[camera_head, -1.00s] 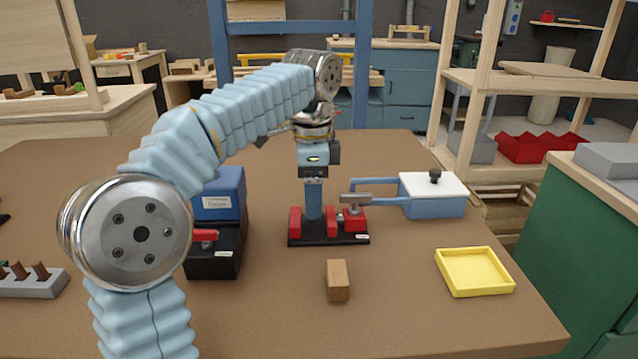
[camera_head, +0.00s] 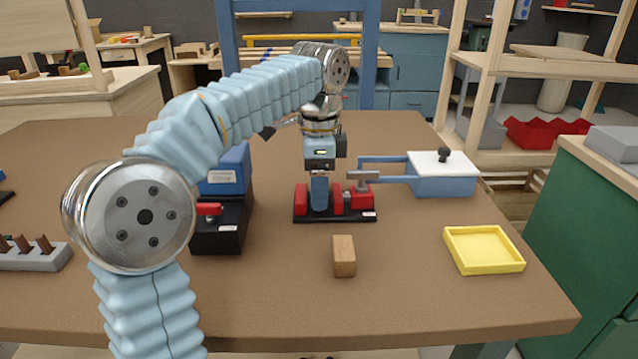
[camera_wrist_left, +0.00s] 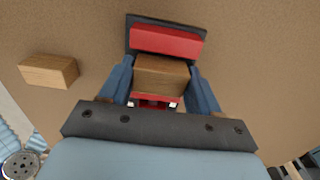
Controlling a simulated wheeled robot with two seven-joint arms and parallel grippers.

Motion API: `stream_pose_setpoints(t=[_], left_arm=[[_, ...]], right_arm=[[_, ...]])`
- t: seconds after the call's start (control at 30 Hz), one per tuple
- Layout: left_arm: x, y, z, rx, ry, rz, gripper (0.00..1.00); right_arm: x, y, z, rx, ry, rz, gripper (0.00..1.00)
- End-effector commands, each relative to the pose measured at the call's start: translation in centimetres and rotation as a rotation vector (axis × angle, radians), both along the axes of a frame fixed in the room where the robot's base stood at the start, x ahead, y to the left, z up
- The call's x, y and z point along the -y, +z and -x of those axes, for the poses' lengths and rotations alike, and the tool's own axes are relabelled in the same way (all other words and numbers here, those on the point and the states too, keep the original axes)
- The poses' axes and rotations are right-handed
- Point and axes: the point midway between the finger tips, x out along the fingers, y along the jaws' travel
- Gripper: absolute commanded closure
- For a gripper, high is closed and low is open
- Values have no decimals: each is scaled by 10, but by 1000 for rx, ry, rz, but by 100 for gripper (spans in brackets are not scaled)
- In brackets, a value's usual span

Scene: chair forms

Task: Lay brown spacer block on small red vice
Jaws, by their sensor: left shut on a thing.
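The small red vice (camera_head: 360,201) stands on its black base on the table, in the middle of the head view. My left gripper (camera_head: 319,192), its blue fingers pointing down, is at the vice. In the left wrist view, the gripper (camera_wrist_left: 162,85) is shut on a brown spacer block (camera_wrist_left: 162,75). There the block lies between the vice's far red jaw (camera_wrist_left: 165,42) and red parts nearer the wrist. I cannot tell whether it touches the vice. The held block is hidden in the head view. My right gripper is not in view.
Another brown wooden block (camera_head: 344,256) lies on the table in front of the vice. A yellow tray (camera_head: 484,249) is at right and a blue box with a white lid (camera_head: 443,175) behind. A black block with a red handle (camera_head: 222,222) stands left.

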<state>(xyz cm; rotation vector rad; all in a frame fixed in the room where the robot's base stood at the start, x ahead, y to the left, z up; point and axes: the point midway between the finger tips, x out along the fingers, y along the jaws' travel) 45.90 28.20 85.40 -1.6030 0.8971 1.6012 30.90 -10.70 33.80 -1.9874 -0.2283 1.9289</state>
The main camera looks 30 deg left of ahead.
Motion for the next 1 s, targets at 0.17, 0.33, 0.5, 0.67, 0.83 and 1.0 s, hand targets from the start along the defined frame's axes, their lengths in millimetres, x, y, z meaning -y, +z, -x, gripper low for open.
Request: stream_pose_setpoints(t=[0.17, 0.33, 0.5, 0.67, 0.83, 1.0], left_arm=[[0, 0, 0, 0, 0, 0, 72], [0, -1, 0, 0, 0, 0, 72], [0, -2, 0, 0, 0, 0, 72], [0, -4, 0, 0, 0, 0, 72], [-1, -7, 0, 0, 1, 0, 72], [-1, -11, 0, 0, 1, 0, 72]], right_arm=[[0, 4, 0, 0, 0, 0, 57], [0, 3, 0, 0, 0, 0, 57], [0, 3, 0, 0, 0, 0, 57], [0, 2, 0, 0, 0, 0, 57], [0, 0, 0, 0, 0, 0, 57], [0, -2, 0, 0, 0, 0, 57]])
